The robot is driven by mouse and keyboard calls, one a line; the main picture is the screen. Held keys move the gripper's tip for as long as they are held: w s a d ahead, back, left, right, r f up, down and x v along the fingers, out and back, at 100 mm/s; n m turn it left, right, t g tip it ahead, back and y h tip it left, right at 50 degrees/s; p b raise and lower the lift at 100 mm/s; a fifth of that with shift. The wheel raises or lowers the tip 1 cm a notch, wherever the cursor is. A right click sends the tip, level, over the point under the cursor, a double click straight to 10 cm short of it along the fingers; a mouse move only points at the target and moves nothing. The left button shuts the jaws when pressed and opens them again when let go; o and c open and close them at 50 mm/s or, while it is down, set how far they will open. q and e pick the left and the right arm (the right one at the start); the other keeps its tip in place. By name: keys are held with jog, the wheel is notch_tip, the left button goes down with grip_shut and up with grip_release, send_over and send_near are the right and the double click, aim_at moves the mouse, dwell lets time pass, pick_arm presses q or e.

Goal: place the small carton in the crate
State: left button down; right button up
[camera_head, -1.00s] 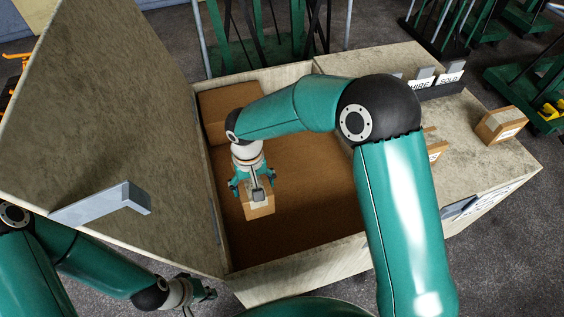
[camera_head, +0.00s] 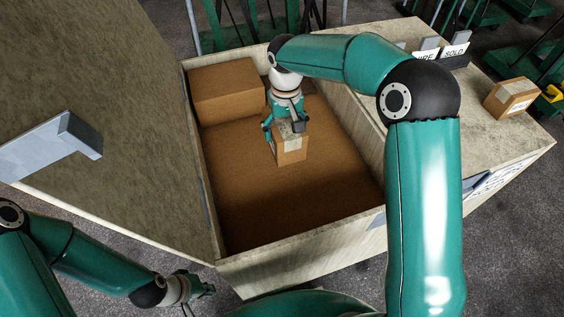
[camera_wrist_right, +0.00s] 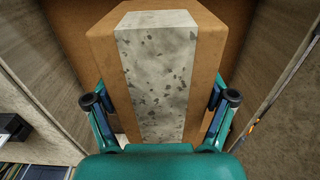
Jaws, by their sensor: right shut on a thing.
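The small carton (camera_head: 291,152) is brown with a pale tape strip. My right gripper (camera_head: 284,130) is shut on it, inside the open crate (camera_head: 246,272). In the right wrist view the carton (camera_wrist_right: 205,50) sits between the fingers of the right gripper (camera_wrist_right: 160,110). I cannot tell whether its underside touches the crate's brown floor. My left gripper (camera_head: 196,292) is empty at the lower left, outside the crate; its fingers look apart.
A larger brown box (camera_head: 227,90) stands in the crate's far left corner. The raised lid (camera_head: 110,110) with a grey handle is on the left. Another carton (camera_head: 511,97) sits on the worktop (camera_head: 460,115) at right. The crate's near floor is clear.

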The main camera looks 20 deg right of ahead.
notch_tip(320, 180, down, 18)
jog(key=shift+f+b, duration=0.2)
jog(key=shift+b, duration=0.1)
dwell(0.3)
jog(key=o, duration=1.4)
jog(key=shift+f, duration=0.1)
notch_tip(320, 180, up, 12)
jog(key=shift+r, duration=0.1)
jog(key=shift+s, duration=0.1)
